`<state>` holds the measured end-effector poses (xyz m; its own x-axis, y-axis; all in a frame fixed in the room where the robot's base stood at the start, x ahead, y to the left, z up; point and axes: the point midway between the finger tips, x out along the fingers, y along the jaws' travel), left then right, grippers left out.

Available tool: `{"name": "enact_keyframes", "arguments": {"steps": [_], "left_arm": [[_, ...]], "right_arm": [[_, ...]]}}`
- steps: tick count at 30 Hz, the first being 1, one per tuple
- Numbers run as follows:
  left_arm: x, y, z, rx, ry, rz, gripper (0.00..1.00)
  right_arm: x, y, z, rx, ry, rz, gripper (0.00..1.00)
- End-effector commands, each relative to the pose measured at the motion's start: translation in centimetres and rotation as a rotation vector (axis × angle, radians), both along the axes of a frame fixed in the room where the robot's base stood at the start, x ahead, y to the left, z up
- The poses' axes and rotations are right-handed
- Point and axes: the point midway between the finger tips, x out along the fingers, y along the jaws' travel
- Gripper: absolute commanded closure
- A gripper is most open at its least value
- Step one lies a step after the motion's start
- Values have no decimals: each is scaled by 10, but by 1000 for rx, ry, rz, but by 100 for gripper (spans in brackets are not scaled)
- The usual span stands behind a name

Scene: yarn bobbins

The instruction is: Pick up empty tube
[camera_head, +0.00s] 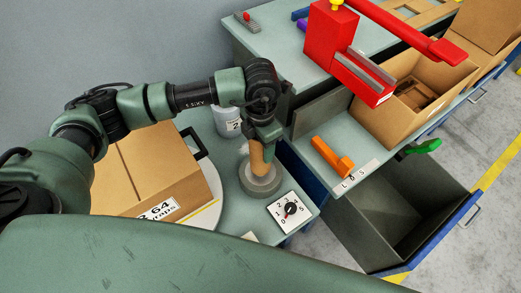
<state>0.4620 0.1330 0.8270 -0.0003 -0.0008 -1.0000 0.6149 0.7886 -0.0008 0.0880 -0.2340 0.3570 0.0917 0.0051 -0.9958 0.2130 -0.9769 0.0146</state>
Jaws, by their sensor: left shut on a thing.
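A brown-orange tube (257,158) stands roughly upright on a round grey base (260,184) on the bench. My left arm comes in from the left and bends down over it. My left gripper (264,140) is shut on the tube's upper part and hides its top. The tube's lower end meets the grey base; I cannot tell whether it is lifted clear of it. My right gripper is not in view.
A closed cardboard box (150,170) stands left, beside a white canister (228,121). A dial plate (290,210) lies right of the base. An orange tool (332,156), a red press (345,50) and an open carton (400,112) are farther right. An open drawer (400,225) juts out below.

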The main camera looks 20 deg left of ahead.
Motion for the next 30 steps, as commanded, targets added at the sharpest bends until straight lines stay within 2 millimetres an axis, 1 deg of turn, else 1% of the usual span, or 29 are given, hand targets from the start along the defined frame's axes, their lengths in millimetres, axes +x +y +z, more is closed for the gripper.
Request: {"name": "enact_keyframes", "arguments": {"steps": [1, 5, 12, 15, 18, 21, 24, 30], "left_arm": [[2, 0, 10, -1, -5, -1, 85], [2, 0, 40, -1, -7, -2, 85], [2, 0, 105, -1, -8, -2, 85], [1, 0, 129, 0, -5, -1, 85], [1, 0, 147, 1, -4, -1, 85], [1, 0, 159, 0, -3, 0, 85], [0, 0, 167, 0, -1, 0, 85], [0, 0, 170, 0, 0, 0, 85]], "right_arm": [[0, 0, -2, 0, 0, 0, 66], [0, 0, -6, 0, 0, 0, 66], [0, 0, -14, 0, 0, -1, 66], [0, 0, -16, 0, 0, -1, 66], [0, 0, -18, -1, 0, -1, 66], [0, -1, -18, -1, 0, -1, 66], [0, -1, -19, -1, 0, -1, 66], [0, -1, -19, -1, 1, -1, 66]]}}
